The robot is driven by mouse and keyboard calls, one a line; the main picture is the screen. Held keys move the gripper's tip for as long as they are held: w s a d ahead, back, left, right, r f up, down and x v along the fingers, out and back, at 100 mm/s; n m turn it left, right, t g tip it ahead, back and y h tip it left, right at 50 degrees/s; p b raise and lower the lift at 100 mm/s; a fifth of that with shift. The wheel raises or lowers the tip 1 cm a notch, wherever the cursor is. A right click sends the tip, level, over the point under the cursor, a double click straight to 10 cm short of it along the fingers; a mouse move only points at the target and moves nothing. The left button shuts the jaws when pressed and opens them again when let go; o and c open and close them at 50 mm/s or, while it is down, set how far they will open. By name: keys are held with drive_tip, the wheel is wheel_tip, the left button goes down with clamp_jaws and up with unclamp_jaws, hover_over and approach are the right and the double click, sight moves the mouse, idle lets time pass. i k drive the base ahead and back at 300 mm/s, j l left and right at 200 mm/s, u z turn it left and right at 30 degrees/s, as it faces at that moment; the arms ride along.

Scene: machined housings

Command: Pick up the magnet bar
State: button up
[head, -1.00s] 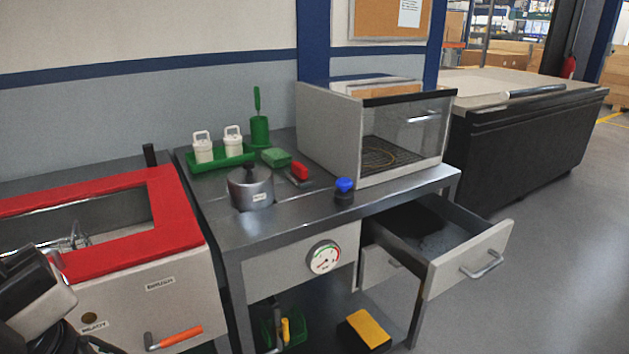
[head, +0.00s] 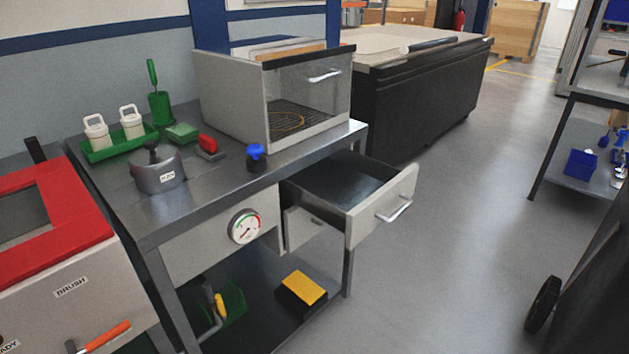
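No thing in the head view can be surely told as the magnet bar. A small red-topped piece with a grey lower part (head: 208,146) lies on the metal workbench (head: 222,188), between a green block (head: 182,132) and a blue-topped dark knob (head: 256,157); I cannot tell whether it is the bar. The open drawer (head: 350,190) under the bench shows a dark floor, with nothing clear in it. My gripper is not in view.
A grey pot (head: 158,170) and a green tray with two white canisters (head: 118,146) stand on the bench, beside a glass-fronted box (head: 275,95). The drawer juts into the aisle. A red-rimmed basin (head: 50,220) stands left. Grey floor (head: 450,230) is open at right.

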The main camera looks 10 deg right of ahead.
sight(207, 147)
drive_tip(key=i+l+u, duration=0.25)
drive_tip(key=i, duration=0.15)
drive_tip(key=i+l+u, duration=0.25)
drive_tip(key=i, duration=0.15)
